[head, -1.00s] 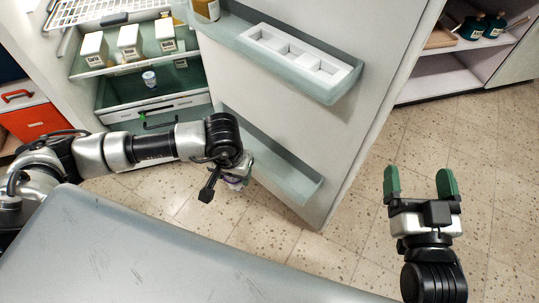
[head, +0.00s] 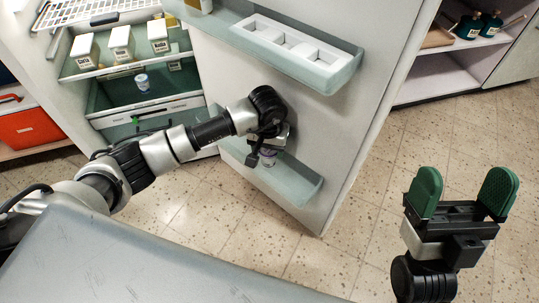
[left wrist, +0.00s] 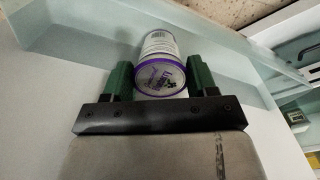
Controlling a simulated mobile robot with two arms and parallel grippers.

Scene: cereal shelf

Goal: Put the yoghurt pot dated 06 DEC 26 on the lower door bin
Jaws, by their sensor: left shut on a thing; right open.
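My left gripper (head: 268,150) is shut on a white yoghurt pot (head: 268,158) with a purple rim, at the lower door bin (head: 303,188). In the left wrist view the pot (left wrist: 160,76) sits between the green fingers, its lid facing the camera and a barcode on its side; no date is readable. I cannot tell whether it touches the bin floor. A second pot (head: 142,82), white with blue, stands inside the fridge. My right gripper (head: 463,180) is open and empty over the floor at the right.
The upper door bin (head: 345,75) holds a white sectioned tray (head: 290,45). Several cartons (head: 121,42) stand on a fridge shelf. A grey surface (head: 130,265) fills the lower left.

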